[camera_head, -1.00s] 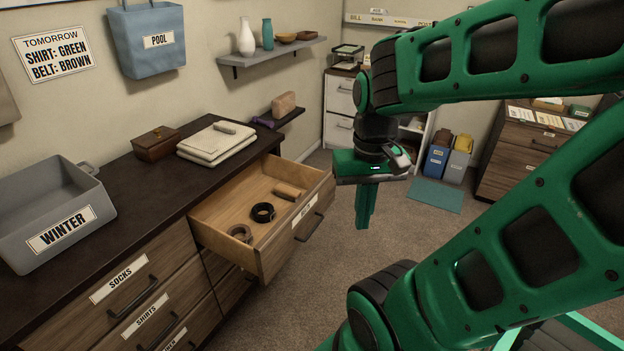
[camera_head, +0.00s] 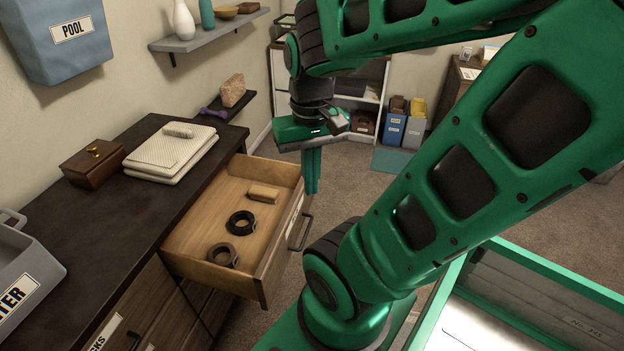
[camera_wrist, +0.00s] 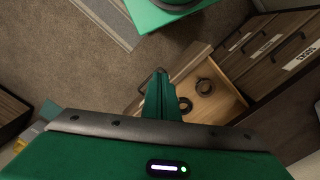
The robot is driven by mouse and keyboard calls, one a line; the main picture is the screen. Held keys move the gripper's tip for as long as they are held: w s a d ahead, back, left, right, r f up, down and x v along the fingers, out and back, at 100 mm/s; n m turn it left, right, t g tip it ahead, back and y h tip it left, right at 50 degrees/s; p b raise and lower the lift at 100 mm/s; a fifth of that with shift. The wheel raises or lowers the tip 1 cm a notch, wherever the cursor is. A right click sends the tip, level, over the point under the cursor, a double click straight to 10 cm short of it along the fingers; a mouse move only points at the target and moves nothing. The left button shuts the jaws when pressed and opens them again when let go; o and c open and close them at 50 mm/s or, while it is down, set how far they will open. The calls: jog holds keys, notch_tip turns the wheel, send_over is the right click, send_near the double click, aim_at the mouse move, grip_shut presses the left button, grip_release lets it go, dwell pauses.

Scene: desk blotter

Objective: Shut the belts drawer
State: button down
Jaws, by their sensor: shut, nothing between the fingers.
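The belts drawer (camera_head: 190,238) stands pulled out from the dark dresser. Inside it lie a brown rolled belt (camera_head: 222,254), a black rolled belt (camera_head: 240,223) and a tan block-like item (camera_head: 263,193). Its front panel (camera_head: 278,262) has a dark bar handle (camera_head: 301,232); its label is seen too edge-on to read now. My gripper (camera_head: 312,190) points down with its fingers together, empty, just outside the far end of the drawer front. In the wrist view the closed fingers (camera_wrist: 162,98) overlap the drawer front beside the handle; whether they touch it I cannot tell.
On the dresser top (camera_head: 95,225) stand a wooden box (camera_head: 93,164), folded cloths (camera_head: 170,150) and a grey bin (camera_head: 25,285) at the left. A small dark shelf (camera_head: 225,108) holds a brick-like item. Carpet lies open beyond the drawer front.

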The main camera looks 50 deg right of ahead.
jog(key=w+d+f+m+t+y, duration=0.1)
jog(key=w+d+f+m, duration=0.3)
jog(key=d+m, duration=0.45)
jog(key=w+d+f+m+t, duration=0.2)
jog(key=d+f+m, duration=0.4)
jog(key=d+m, duration=0.25)
jog(key=w+d+f+m+t+y, duration=0.1)
jog(key=w+d+f+m, duration=0.3)
jog(key=d+m, duration=0.45)
jog(key=w+x, duration=0.2)
jog(key=x, duration=0.9)
jog(key=shift+h, duration=0.3)
jog(key=shift+w, duration=0.15)
